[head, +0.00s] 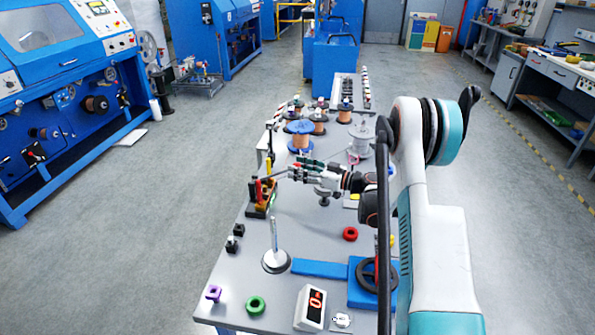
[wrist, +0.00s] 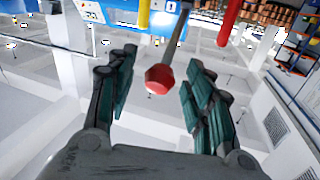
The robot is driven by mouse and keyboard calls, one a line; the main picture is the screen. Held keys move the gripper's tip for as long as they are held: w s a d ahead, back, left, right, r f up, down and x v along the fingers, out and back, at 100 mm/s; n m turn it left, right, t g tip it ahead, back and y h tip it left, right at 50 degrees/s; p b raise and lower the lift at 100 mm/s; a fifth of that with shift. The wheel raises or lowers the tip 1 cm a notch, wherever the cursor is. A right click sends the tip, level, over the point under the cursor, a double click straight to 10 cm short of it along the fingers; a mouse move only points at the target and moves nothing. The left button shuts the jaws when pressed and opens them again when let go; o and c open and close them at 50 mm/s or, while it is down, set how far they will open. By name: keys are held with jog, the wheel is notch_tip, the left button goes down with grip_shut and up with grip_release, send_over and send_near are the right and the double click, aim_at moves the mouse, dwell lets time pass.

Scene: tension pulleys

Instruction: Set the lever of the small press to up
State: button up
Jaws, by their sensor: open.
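A thin metal lever (head: 276,174) shows in the head view near the left edge of the table, close to level and rising slightly to the right. In the wrist view the lever's rod (wrist: 178,38) ends in a red knob (wrist: 158,80). My gripper (head: 298,170) is at the lever's right end. In the wrist view the knob lies between the open fingers of my gripper (wrist: 161,68), with gaps on both sides. The body of the small press is not clear in either view.
A tool rack (head: 262,210) with a red handle (head: 258,190) and a yellow handle stands just below the lever. Wire spools (head: 300,128) stand behind. An upright spindle (head: 275,258), a red ring (head: 350,233) and a black handwheel (head: 376,275) are nearer on the table (head: 310,240).

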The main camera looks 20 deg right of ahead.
jog(key=shift+w+a, duration=0.35)
grip_shut()
jog(key=shift+w+a+r+g+h+p, duration=0.1)
jog(key=shift+a+r+g+h+p, duration=0.05)
jog(key=shift+r+p, duration=0.25)
jog(key=shift+w+a+r+g+h+p, duration=0.15)
jog(key=shift+r+p, duration=0.1)
jog(key=shift+r, duration=0.15)
jog(key=a+r+g+p, duration=0.1)
jog(key=w+a+r+h+p, duration=0.1)
jog(key=r+p, duration=0.1)
jog(key=w+a+r+n+g+h+p, duration=0.1)
jog(key=r, duration=0.1)
jog(key=shift+a+g, duration=0.25)
jog(key=shift+g, duration=0.05)
jog(key=w+a+r+g+h+p, duration=0.1)
jog(key=w+a+r+p, duration=0.1)
jog(key=w+a, duration=0.4)
jog(key=shift+w+a+r+h+p, duration=0.35)
jog(key=shift+a+r, duration=0.4)
jog(key=shift+a, duration=0.95)
jog(key=shift+w, duration=0.1)
